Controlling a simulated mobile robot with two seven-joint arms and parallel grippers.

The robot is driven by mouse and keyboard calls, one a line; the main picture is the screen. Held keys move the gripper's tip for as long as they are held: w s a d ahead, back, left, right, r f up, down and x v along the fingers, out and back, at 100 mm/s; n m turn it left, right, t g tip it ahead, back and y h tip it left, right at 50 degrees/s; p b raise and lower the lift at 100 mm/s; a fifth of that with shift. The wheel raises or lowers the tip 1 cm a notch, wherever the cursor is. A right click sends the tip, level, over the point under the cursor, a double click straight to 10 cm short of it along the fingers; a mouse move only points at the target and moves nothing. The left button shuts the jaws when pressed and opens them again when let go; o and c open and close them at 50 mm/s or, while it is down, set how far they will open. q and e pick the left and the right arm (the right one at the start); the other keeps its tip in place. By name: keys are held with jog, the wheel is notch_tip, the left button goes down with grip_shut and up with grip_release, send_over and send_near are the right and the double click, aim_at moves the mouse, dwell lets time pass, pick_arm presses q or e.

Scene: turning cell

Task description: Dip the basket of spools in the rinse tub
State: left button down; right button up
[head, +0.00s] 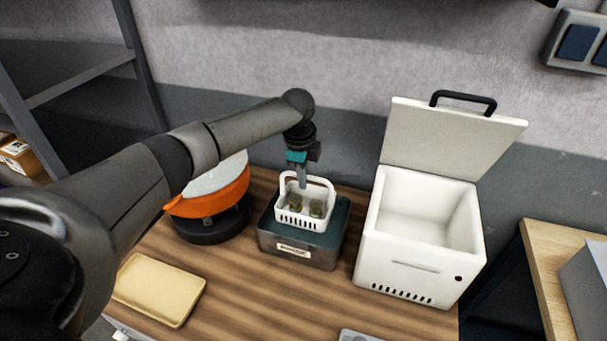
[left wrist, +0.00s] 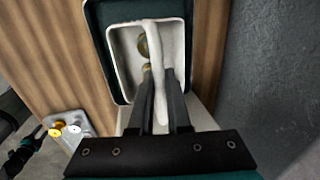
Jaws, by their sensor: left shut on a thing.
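A white basket (head: 290,218) with slotted sides and a tall loop handle holds two dull brass spools (head: 317,208). My left gripper (head: 303,184) is shut on the basket's handle from above, and the handle (left wrist: 155,50) shows between its fingers in the left wrist view. The basket is upright within the outline of a grey tub (head: 325,256) with a dark teal top and a front label too small to read. I cannot tell whether it touches the tub's bottom. A dark gripper with teal, seemingly my right one (left wrist: 38,135), shows partly at the left wrist view's edge.
An orange pot (head: 228,198) on a dark base stands left of the tub. A white box (head: 410,270) with its lid raised stands to the right. A yellow tray (head: 160,288) lies front left. A grey plate (left wrist: 88,127) with small pieces lies at the front.

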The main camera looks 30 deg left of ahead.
aim_at(305, 210)
pick_arm(q)
jog(key=shift+f+b, duration=2.6)
jog(key=shift+f, duration=2.2)
jog(key=shift+r, duration=0.15)
notch_tip(305, 210, up, 12)
jog(key=p, duration=1.3)
jog(key=shift+r, duration=0.15)
dwell(0.5)
